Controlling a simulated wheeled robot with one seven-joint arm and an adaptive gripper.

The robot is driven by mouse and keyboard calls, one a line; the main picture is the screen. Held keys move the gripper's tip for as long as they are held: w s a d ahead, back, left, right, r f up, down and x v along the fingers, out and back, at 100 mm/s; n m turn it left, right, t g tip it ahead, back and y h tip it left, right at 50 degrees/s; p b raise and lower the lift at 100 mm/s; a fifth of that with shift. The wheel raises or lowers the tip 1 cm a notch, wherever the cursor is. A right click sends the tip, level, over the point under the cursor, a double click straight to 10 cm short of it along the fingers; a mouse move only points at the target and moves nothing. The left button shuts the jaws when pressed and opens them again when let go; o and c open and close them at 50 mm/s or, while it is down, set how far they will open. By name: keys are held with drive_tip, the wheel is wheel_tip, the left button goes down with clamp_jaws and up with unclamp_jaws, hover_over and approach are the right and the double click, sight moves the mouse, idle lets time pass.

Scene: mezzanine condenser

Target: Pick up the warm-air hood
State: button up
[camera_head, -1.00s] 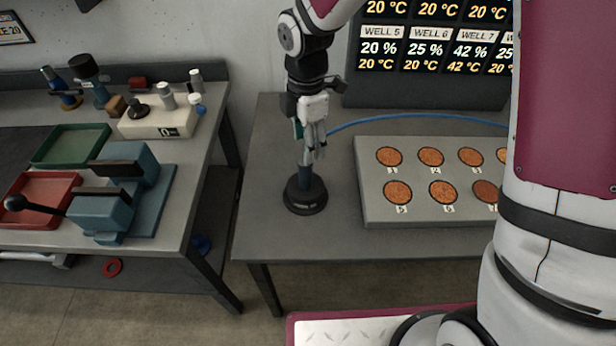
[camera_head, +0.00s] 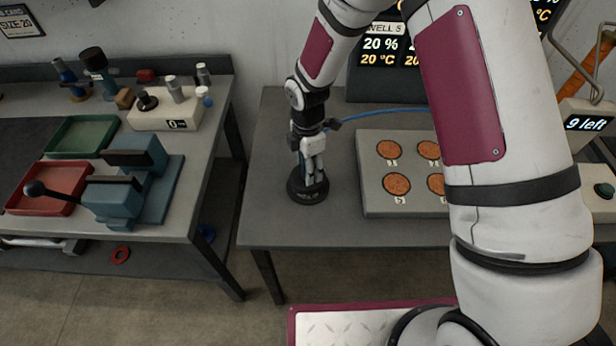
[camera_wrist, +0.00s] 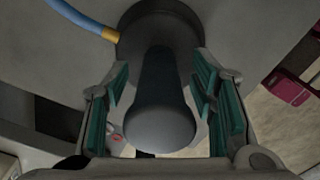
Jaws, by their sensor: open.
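The warm-air hood is a dark round cap (camera_head: 308,197) with an upright handle, standing on the grey table left of the tray of discs. In the wrist view its handle (camera_wrist: 160,100) points up at the camera, and its dark round body (camera_wrist: 150,22) lies behind. A blue hose with a yellow end (camera_wrist: 88,20) meets the body. My gripper (camera_head: 313,172) is low over the hood. In the wrist view its green-padded fingers (camera_wrist: 160,88) are open, one on each side of the handle, with gaps visible. Most of the handle is hidden by the gripper in the head view.
The grey tray (camera_head: 376,207) with numbered round brown discs sits right of the hood, partly behind my arm. The blue hose (camera_head: 380,112) runs behind the tray. A bench (camera_head: 190,222) with red and green trays and a blue lever device stands left, across a gap.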

drive_tip(key=shift+f, duration=0.3)
drive_tip(key=shift+c, duration=0.5)
clamp_jaws()
drive_tip(key=shift+r, duration=0.1)
